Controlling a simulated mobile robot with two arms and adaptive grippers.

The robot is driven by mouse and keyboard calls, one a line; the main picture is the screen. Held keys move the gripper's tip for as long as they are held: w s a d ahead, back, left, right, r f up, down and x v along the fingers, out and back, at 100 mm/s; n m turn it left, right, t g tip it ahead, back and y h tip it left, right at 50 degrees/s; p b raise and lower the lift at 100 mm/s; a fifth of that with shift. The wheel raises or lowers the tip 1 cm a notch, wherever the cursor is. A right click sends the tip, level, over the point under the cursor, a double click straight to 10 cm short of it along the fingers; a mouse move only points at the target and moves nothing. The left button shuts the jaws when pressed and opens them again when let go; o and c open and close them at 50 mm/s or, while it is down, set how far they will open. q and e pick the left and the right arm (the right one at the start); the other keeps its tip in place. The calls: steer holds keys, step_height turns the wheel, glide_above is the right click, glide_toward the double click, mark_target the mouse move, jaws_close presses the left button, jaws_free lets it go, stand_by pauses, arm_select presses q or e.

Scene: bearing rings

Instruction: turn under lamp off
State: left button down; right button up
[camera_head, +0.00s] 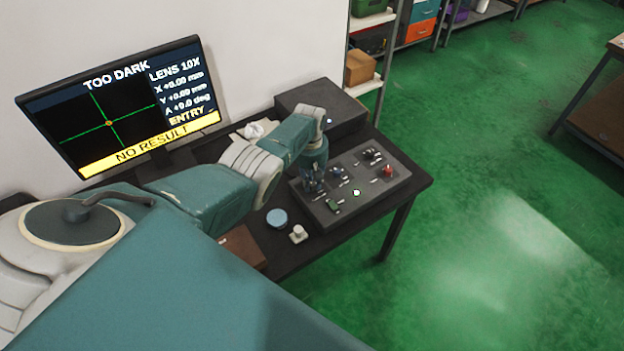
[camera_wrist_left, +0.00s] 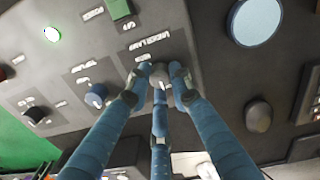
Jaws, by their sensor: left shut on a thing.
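The control box (camera_head: 400,184) is a dark grey slab with several knobs, on the table at the picture's centre right. In the left wrist view, the panel (camera_wrist_left: 190,18) carries an "UNDER LAMP" label above a small grey knob (camera_wrist_left: 159,73). My left gripper (camera_wrist_left: 160,80) is shut on this knob, its blue fingers closed around it from several sides; the fingers hide most of it. In the head view my left gripper (camera_head: 314,186) is over the left part of the box and hides that knob. My right gripper does not show.
The monitor (camera_head: 120,100) reads "TOO DARK" and "NO RESULT". On the panel are a green switch (camera_wrist_left: 119,8) labelled power, a lit green light (camera_wrist_left: 52,34), a blue knob (camera_wrist_left: 96,95) and a black knob (camera_wrist_left: 38,115). A light blue disc (camera_head: 277,218) lies left of the box.

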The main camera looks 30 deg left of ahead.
mark_target(311, 185)
arm_select(q)
steer(key=shift+r, duration=0.1)
stand_by(0.3)
steer(key=c, duration=1.5)
jaws_free()
steer(key=shift+c, duration=0.2)
step_height(311, 185, up, 12)
steer(key=shift+s, duration=0.25)
steer(key=shift+a, duration=0.1)
